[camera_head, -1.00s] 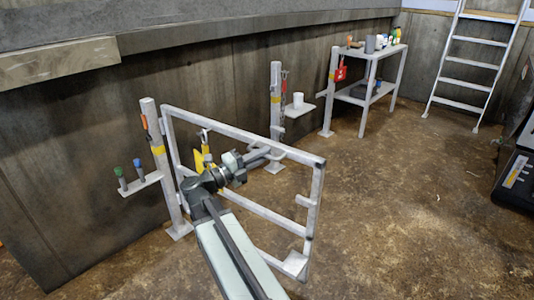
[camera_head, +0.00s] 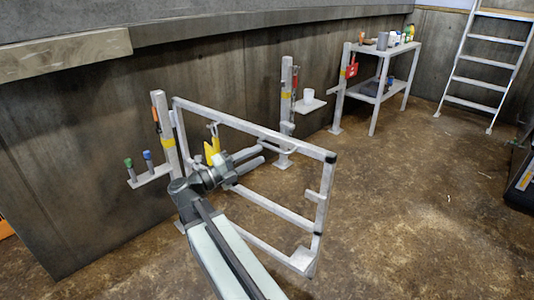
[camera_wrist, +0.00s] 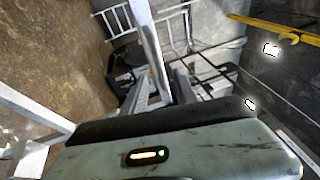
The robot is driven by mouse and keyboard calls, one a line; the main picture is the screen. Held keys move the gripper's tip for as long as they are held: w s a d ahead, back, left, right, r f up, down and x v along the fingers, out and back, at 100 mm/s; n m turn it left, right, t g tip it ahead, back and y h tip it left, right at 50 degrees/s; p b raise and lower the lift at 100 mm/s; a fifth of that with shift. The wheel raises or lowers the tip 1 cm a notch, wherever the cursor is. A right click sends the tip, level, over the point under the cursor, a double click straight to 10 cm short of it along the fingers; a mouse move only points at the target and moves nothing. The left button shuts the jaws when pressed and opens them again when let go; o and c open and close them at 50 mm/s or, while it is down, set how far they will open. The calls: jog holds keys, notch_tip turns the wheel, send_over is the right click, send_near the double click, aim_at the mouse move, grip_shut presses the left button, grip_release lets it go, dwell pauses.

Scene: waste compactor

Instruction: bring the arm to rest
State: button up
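My arm reaches forward from the bottom of the head view. My gripper (camera_head: 262,154) is open, its two pale fingers parted, with nothing seen held between them. It is by the upper left part of a grey metal gate frame (camera_head: 262,130). I cannot tell whether it touches the frame. In the wrist view the parted fingers of my gripper (camera_wrist: 163,92) show beyond the wrist housing, with a pale bar (camera_wrist: 148,38) running up between them in the picture.
A post (camera_head: 160,110) with a small shelf (camera_head: 150,177) stands left of the gate. A yellow item (camera_head: 212,150) hangs behind my wrist. A metal table (camera_head: 386,52) and ladder (camera_head: 484,65) stand farther back.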

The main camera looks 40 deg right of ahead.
jog(key=shift+a+f, duration=0.1)
jog(key=shift+a, duration=0.45)
